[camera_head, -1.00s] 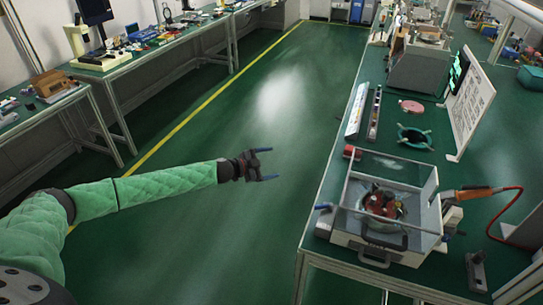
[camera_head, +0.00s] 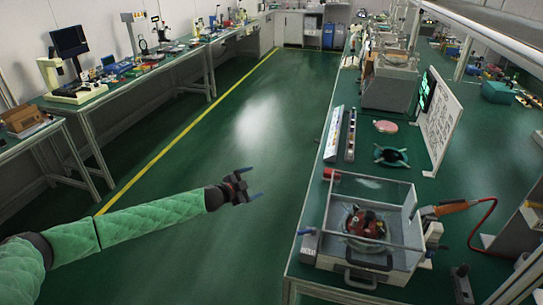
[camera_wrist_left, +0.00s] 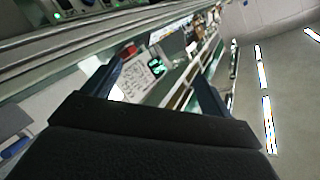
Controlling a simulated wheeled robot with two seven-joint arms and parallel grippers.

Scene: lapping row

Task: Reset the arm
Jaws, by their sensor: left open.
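My left arm, in a green quilted sleeve, comes in from the left in the head view. My left gripper (camera_head: 252,183) is open and empty, with its blue-tipped fingers apart. It hangs over the green floor, left of the right-hand bench and touching nothing. In the left wrist view the two dark fingers (camera_wrist_left: 158,95) stand apart with nothing between them. My right gripper is not in view.
The right-hand bench (camera_head: 312,205) carries a clear-walled box (camera_head: 395,262) with a red machine inside, an orange-handled tool (camera_head: 452,207), a green ring (camera_head: 391,156) and a white board (camera_head: 438,125). Another bench (camera_head: 98,97) lines the left wall. The floor (camera_head: 235,130) between them is clear.

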